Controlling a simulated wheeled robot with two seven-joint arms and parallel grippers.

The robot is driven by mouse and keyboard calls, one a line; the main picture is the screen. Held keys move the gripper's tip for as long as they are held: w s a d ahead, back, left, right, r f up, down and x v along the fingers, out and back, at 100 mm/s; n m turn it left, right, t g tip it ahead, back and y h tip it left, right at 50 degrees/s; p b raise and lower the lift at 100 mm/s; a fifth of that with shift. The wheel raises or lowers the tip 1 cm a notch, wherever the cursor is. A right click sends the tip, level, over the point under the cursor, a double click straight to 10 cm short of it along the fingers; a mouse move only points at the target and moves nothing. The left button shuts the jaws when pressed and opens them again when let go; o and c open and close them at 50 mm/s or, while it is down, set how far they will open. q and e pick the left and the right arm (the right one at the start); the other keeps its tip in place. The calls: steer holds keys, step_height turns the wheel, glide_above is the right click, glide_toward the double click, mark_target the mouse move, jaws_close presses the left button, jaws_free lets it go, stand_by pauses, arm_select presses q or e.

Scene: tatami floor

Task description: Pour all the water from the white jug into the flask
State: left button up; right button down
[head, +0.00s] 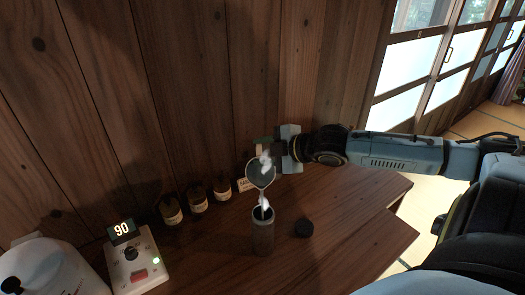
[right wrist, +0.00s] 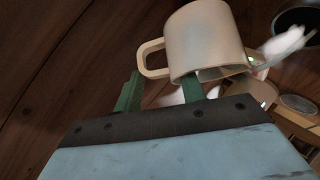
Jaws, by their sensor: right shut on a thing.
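My right gripper (head: 278,146) is shut on the handle of the white jug (head: 261,175), above the table. In the right wrist view the green fingers of the gripper (right wrist: 158,95) are at the handle of the jug (right wrist: 205,40). The jug is tilted, its mouth toward the head camera and its lip just above the flask. White water (head: 264,201) runs from the lip down to the flask's mouth. The grey-green flask (head: 263,236) stands upright and open on the table. The water level inside it is hidden. My left gripper is not in view.
Several dark jars (head: 197,199) line the wall. A switch panel reading 90 (head: 133,260) and a white kettle-like vessel (head: 50,270) are at left.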

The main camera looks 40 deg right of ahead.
steer(key=shift+s+a+r+n+t+b, duration=0.25)
steer(key=shift+s+r+n+t+b, duration=0.05)
steer(key=shift+r+t+b, duration=0.1)
stand_by(0.7)
steer(key=shift+s+a+r+n+t+h+b, duration=0.25)
steer(key=shift+s+n+t+b, duration=0.15)
steer(key=shift+b, duration=0.55)
steer(key=shift+s+a+r+n+t+h+b, duration=0.25)
steer(key=shift+t+b, duration=0.25)
steer(key=shift+b, duration=0.45)
stand_by(2.3)
steer(key=shift+s+a+r+n+t+b, duration=0.2)
steer(key=shift+s+a+n+t+b, duration=0.4)
steer(key=shift+s+t+b, duration=0.25)
stand_by(1.4)
